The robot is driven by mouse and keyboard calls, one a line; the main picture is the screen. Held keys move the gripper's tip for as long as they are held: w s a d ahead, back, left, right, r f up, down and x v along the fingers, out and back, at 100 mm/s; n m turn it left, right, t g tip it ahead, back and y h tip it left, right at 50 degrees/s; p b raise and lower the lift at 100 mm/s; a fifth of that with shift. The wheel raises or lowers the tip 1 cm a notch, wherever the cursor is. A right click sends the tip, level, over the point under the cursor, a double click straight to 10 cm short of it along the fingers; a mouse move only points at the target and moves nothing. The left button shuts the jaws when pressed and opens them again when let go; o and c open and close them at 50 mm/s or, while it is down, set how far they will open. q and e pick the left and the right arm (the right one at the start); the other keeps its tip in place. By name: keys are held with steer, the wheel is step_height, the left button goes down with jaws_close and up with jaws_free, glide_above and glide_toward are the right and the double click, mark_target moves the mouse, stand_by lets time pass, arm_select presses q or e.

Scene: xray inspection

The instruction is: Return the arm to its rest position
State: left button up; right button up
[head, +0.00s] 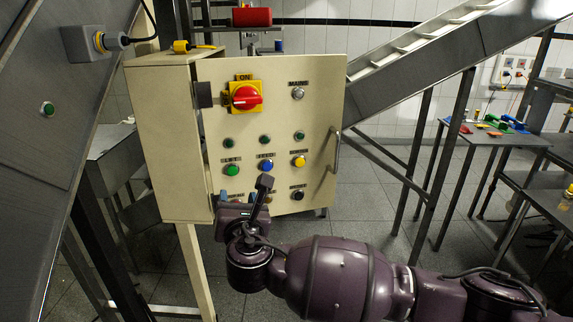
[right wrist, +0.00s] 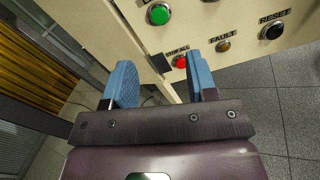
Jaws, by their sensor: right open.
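My right arm comes in from the right in the head view. Its gripper (head: 240,196) is in front of the lower left part of the cream control panel (head: 322,100). In the right wrist view the gripper (right wrist: 160,60) has its two blue fingers spread apart with nothing held between them. The red STOP ALL button (right wrist: 180,62) shows beyond the gap between the fingers, nearer the right finger. I cannot tell how far the fingertips are from the panel. My left gripper is not in view.
The panel carries a red rotary switch (head: 246,97), a green button (head: 231,170), a blue button (head: 266,166) and a handle (head: 335,150). A sloping conveyor (head: 420,62) and a side table (head: 485,139) stand to the right. Tiled floor (head: 360,215) is open below the panel.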

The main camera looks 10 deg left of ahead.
step_height(320, 180, up, 6)
steer(key=s+m+g+y, duration=0.1)
steer(key=m+g+y, duration=0.15)
steer(key=m, duration=0.35)
steer(key=s+f+m+g+y, duration=0.1)
steer(key=m+y, duration=0.2)
steer(key=m, duration=0.3)
steer(key=w+d+f+m+t+h, duration=0.2)
steer(key=w+d+f+m, duration=0.1)
steer(key=d+m, duration=0.65)
steer(key=s+d+f+m+t+h, duration=0.1)
steer(key=d+f+m+h, duration=0.2)
steer(key=d+f+m, duration=0.65)
steer(key=s+d+f+m+t+h, duration=0.15)
steer(key=d+f+h, duration=0.4)
steer(key=d, duration=0.85)
steer(key=s+d+f+m+g+h, duration=0.1)
steer(key=s+d+f+m+g, duration=0.1)
steer(key=s+d+f, duration=0.6)
steer(key=s+d+f+m+g+h, duration=0.2)
steer(key=s+d+f, duration=0.6)
steer(key=s+f, duration=0.5)
steer(key=shift+s+m+g+h+b, duration=0.3)
steer(key=shift+s+m+g+b, duration=0.1)
steer(key=shift+m+g, duration=0.2)
